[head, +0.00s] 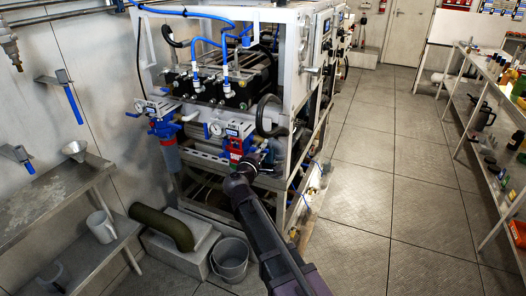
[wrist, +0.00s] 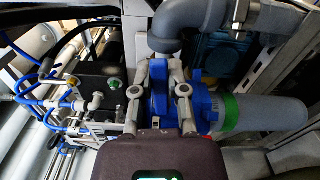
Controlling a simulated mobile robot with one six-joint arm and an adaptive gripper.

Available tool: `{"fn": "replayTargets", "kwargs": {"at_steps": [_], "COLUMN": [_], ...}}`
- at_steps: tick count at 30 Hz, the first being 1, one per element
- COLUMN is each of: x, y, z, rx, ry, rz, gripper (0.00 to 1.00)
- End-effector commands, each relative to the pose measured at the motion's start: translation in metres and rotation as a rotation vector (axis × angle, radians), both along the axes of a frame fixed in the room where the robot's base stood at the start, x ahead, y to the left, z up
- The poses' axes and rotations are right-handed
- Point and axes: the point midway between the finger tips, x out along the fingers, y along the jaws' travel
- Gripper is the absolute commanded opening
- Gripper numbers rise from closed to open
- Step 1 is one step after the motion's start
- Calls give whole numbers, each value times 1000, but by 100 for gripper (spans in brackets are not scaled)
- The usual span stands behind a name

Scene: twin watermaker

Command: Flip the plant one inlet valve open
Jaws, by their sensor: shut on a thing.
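The plant's white-framed watermaker unit (head: 300,62) stands at the middle of the head view. My gripper (head: 262,152) reaches its lower front right corner, beside a blue and red fitting (head: 236,140) with a gauge. In the wrist view my gripper (wrist: 159,70) has one finger on each side of a blue valve part (wrist: 159,92) and is shut on it. A round blue body (wrist: 208,100) with a green ring and a grey cylinder lies just to its right. I cannot tell the valve's open or closed position; the fingers and wrist hide part of it.
A grey pipe elbow (wrist: 165,32) passes close above the fingers. Blue hoses (wrist: 40,90) are at the left. A bucket (head: 230,260), an olive pipe (head: 162,226) and a metal shelf (head: 45,200) stand left of my arm. The floor to the right is clear.

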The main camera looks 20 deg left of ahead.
Motion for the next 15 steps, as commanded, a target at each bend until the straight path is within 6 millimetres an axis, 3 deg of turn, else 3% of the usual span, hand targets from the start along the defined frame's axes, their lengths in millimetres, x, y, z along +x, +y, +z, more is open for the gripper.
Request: {"fn": "replayTargets", "kwargs": {"at_steps": [15], "x": [0], "y": [0], "z": [-7], "rx": [160], "ry": [-13], "rz": [0], "gripper": [0]}}
